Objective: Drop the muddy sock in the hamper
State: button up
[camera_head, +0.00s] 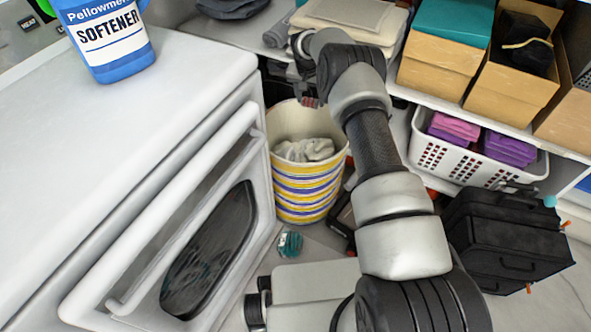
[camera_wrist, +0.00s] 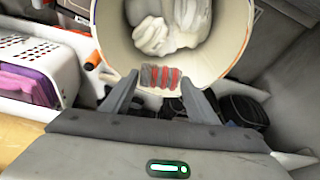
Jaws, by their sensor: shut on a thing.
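The hamper is a round bin with yellow, blue and white stripes (camera_head: 305,192), standing on the floor beside the white machine. Pale crumpled cloth (camera_head: 305,150) lies inside it. In the wrist view its cream inner wall (camera_wrist: 215,62) and the cloth (camera_wrist: 165,28) show. My gripper (camera_wrist: 161,84) is shut on a small red-and-grey striped sock (camera_wrist: 160,77), held between the fingertips. In the wrist view the sock overlaps the near part of the hamper's mouth. In the head view the sock (camera_head: 310,102) shows above the hamper's far rim, and my arm hides part of the gripper.
A teal striped bundle (camera_head: 290,243) lies on the floor before the hamper. A white basket (camera_head: 470,152) and black bags (camera_head: 510,240) are at right, below shelved boxes (camera_head: 440,60).

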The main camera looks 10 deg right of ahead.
notch_tip(320, 180, down, 6)
jog(key=b, duration=0.2)
jog(key=shift+f, duration=0.2)
jog(key=o, duration=1.1)
jog(key=shift+r, duration=0.1)
jog(key=p+v, duration=0.4)
jog(key=v, duration=1.3)
jog(key=shift+r, duration=0.15)
